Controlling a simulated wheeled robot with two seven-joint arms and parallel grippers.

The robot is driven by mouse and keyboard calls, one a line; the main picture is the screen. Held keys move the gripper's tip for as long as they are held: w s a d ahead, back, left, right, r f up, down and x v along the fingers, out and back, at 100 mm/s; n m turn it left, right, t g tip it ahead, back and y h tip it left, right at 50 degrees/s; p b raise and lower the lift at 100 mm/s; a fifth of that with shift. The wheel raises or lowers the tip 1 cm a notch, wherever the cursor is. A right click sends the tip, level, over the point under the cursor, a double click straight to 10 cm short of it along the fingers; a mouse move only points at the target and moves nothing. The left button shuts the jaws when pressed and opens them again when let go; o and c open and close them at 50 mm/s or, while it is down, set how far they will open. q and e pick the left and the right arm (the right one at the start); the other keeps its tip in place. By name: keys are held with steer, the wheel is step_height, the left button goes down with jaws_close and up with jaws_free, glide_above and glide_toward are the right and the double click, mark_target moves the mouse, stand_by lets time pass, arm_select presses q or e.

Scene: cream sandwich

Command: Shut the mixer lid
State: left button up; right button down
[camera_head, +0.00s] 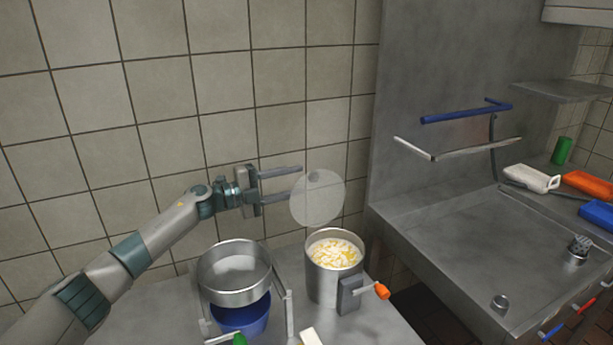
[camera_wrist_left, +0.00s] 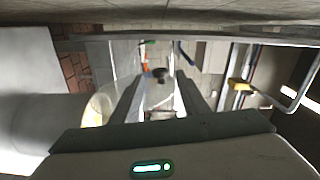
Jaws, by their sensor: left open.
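The mixer (camera_head: 322,285) is a steel pot on the counter with white and yellow pieces inside. Its round translucent lid (camera_head: 320,205) is raised, standing tilted up above and behind the pot's rim, with a small grey knob (camera_head: 314,177) near its top. My left gripper (camera_head: 301,182) is open and empty, reaching in from the left. Its fingertips are beside the lid's upper left edge, near the knob; I cannot tell whether they touch. In the left wrist view the two fingers (camera_wrist_left: 160,98) are spread, and a pale curved translucent edge (camera_wrist_left: 97,108) shows at the left. My right gripper is not in view.
A steel sieve or pan (camera_head: 235,275) sits over a blue bowl (camera_head: 245,317) left of the mixer. An orange-tipped lever (camera_head: 381,291) sticks out at the mixer's right. A tiled wall (camera_head: 225,70) stands behind. A steel sink unit (camera_head: 480,235) is at the right.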

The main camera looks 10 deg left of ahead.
mark_target(306, 179)
arm_select(q)
steer(key=shift+x, duration=2.1)
jaws_close()
